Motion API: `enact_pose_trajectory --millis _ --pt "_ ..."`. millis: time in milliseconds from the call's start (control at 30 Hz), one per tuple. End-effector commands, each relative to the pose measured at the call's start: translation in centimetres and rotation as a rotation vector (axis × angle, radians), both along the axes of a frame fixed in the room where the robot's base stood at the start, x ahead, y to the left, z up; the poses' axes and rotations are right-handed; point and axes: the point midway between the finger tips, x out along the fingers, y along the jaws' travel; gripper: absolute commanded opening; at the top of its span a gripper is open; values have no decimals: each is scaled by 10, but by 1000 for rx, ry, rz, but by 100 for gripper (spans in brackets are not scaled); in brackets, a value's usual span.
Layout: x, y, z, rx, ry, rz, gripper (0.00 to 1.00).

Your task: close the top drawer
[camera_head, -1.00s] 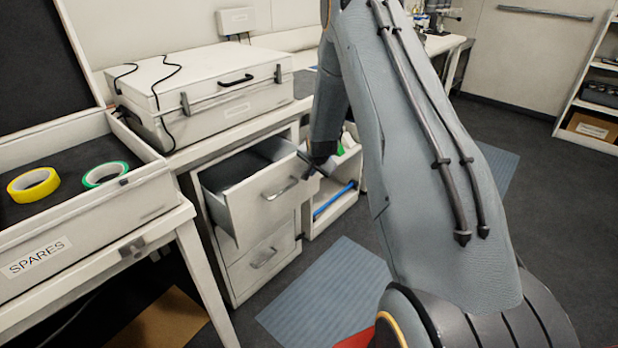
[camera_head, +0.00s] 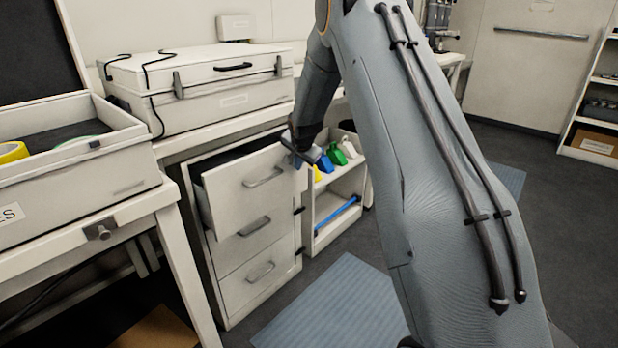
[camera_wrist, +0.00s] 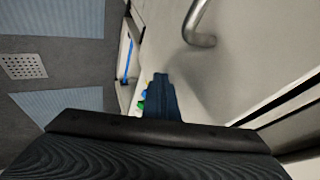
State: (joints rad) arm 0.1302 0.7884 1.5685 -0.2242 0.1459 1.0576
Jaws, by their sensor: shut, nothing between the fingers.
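The top drawer (camera_head: 245,180) of the white cabinet under the bench stands partly pulled out, with a dark gap showing behind its front at the left. Its curved metal handle (camera_head: 263,178) is on the front; in the wrist view the handle (camera_wrist: 200,25) shows at the top. My gripper (camera_head: 298,158) is shut and empty at the upper right part of the drawer front. In the wrist view its fingers (camera_wrist: 160,98) point at the pale front, beside the handle. I cannot tell whether they touch it.
Two lower drawers (camera_head: 250,240) look shut. An open shelf (camera_head: 335,195) with coloured bottles and a blue rod stands right of the cabinet. A white case (camera_head: 205,85) lies on the bench. The table with the spares tray (camera_head: 120,178) is at the left.

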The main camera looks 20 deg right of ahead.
Motion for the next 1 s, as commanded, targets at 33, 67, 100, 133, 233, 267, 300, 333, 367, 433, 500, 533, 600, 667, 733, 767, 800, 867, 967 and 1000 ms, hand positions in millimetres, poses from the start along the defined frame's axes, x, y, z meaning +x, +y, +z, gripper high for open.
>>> enact_pose_trajectory --millis 33,67,100,133,233,267,300,333,367,433,500,533,600,667,733,767,800,867,967,1000 --pt "6 4 -3 -2 -3 3 0" --pt "9 7 -2 -2 -3 3 0" --pt "12 9 -2 -2 -3 4 0" --pt "14 11 -1 -3 -4 4 0" --pt "21 15 0 -6 -3 5 0" --pt "22 16 0 -6 -3 5 0" --pt "25 18 1 -6 -5 5 0" --pt "27 19 1 -6 -5 5 0" --pt "29 20 1 -6 -4 5 0" --pt "32 22 1 -6 -3 5 0" --pt "37 25 1 -6 -4 5 0" --pt "38 26 1 -6 -4 5 0" --pt "42 29 1 -5 -3 5 0" --pt "45 31 1 -5 -3 5 0" --pt "48 34 1 -5 -3 6 0" --pt "50 35 1 -5 -3 6 0" --pt "51 36 1 -5 -3 5 0" --pt "54 39 1 -5 -3 5 0" --pt "58 43 1 -6 -3 6 0" --pt "59 44 1 -5 -3 6 0"
